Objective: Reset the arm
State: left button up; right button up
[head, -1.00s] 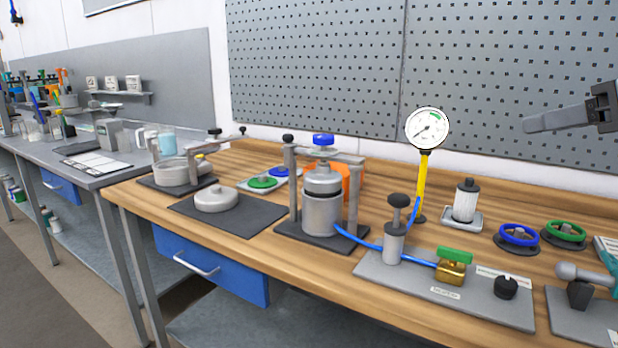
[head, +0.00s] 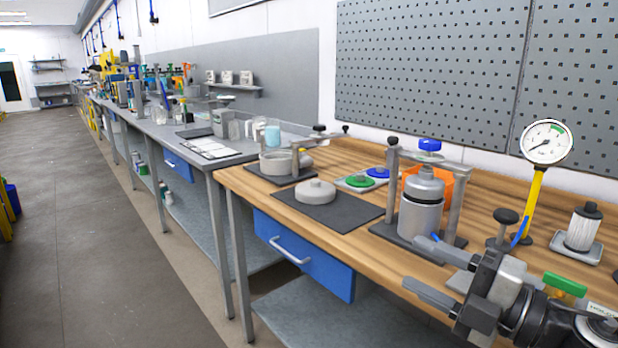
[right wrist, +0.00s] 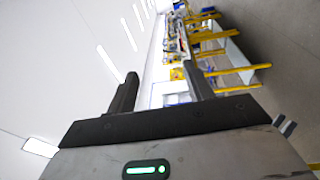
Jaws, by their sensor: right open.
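My right gripper (head: 414,262) reaches in from the lower right in the head view, in front of the wooden bench. Its two grey fingers are apart and point left, with nothing between them. In the right wrist view the two dark fingers (right wrist: 160,92) also stand apart and empty. The gripper hides part of the hand pump and its base plate. My left gripper is in neither view.
The wooden bench (head: 345,240) holds a clamped metal vessel (head: 420,205), a round lid (head: 315,191), a pressure gauge (head: 546,143) and a white filter (head: 582,230). A blue drawer (head: 300,255) is below. The floor (head: 90,240) at left is clear.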

jog(key=s+a+f+m+g+h, duration=0.1)
jog(key=s+f+m+h, duration=0.4)
jog(key=f+m, duration=0.7)
jog(key=s+a+f+m+g+h, duration=0.1)
jog(key=s+f+m+h, duration=0.4)
jog(key=s+f+m, duration=0.5)
notch_tip(320, 180, down, 8)
jog(key=a+m, duration=0.1)
jog(key=m, duration=0.2)
jog(key=shift+a+f, duration=0.15)
jog(key=shift+a, duration=0.15)
